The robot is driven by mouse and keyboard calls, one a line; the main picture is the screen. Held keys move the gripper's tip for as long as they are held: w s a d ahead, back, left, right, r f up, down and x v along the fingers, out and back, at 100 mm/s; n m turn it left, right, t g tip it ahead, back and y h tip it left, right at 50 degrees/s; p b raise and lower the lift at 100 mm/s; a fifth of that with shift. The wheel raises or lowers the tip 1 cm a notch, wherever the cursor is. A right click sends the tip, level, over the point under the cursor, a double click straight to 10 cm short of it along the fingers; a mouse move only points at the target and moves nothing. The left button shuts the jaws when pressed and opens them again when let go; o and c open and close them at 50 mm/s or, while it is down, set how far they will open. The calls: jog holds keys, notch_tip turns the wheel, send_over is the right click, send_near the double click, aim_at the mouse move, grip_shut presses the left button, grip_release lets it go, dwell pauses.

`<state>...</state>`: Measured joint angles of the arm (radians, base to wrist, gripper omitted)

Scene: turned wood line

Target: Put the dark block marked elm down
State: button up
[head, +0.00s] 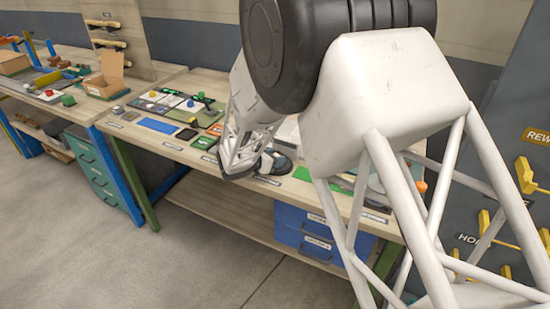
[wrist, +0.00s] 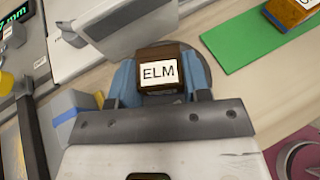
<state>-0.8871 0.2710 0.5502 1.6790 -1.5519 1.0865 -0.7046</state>
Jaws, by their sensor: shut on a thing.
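The dark brown block marked ELM (wrist: 158,54) is in the wrist view, its white label facing the camera. My gripper (wrist: 160,82) has its two blue fingers on either side of the block and is shut on it. The block's underside is hidden, so I cannot tell whether it touches the bench. In the head view my own arm covers much of the work area, and I cannot make out the block there.
A green mat (wrist: 252,42) bears a labelled brown block (wrist: 288,10) at upper right. A maroon mat (wrist: 300,150) lies at lower right. A blue, grey and yellow object (wrist: 75,108) stands close left of my gripper. Blue drawers (head: 303,232) hang under the bench.

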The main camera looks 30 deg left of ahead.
jog(key=o, duration=0.9)
jog(key=shift+r, duration=0.1)
jog(key=shift+s+r, duration=0.1)
jog(key=v, duration=1.1)
jog(key=shift+s+a, duration=0.2)
jog(key=shift+s, duration=0.1)
jog(key=shift+r, duration=0.1)
